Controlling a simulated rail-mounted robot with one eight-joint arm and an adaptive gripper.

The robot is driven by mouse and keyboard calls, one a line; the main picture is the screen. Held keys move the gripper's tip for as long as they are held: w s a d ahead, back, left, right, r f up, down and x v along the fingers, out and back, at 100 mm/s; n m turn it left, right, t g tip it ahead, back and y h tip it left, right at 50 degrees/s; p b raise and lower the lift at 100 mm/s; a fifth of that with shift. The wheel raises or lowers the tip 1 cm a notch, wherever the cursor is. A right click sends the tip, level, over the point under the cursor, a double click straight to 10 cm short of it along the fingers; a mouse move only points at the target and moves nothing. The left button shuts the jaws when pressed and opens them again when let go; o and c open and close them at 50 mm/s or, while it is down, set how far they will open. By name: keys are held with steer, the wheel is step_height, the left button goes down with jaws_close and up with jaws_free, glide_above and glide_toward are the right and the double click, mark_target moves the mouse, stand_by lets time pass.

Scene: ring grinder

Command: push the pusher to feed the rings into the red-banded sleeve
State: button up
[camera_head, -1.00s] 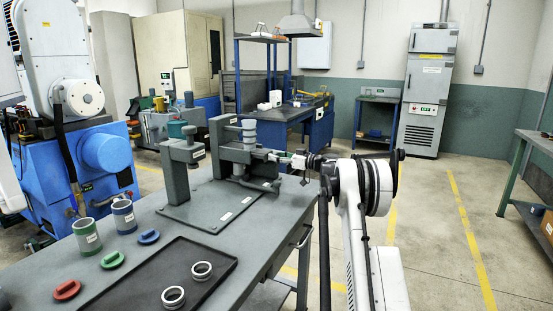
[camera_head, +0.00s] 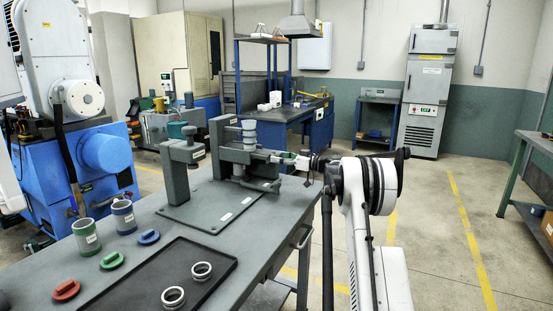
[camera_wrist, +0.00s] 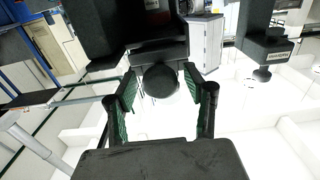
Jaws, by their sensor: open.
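My gripper (camera_head: 284,157) is at the right side of the grey fixture (camera_head: 228,155) at the table's far end. In the wrist view my gripper (camera_wrist: 160,106) has its two green-padded fingers apart. A dark round knob (camera_wrist: 160,82), seemingly the pusher's end, shows between them; I cannot tell whether they touch it. A stack of grey rings (camera_head: 249,132) stands upright on top of the fixture. A red patch (camera_wrist: 152,4) shows at the top of the wrist view, possibly the red-banded sleeve; most of it is hidden.
A green-banded sleeve (camera_head: 86,237) and a blue-banded sleeve (camera_head: 123,215) stand at the table's left. Red (camera_head: 66,290), green (camera_head: 112,260) and blue (camera_head: 149,237) caps lie near the black tray (camera_head: 215,252), which holds two loose rings (camera_head: 202,270). A grey post (camera_head: 180,170) stands left of the fixture.

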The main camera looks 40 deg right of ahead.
steer(key=v, duration=0.4)
steer(key=shift+s+d, duration=0.2)
steer(key=shift+s, duration=0.15)
stand_by(1.2)
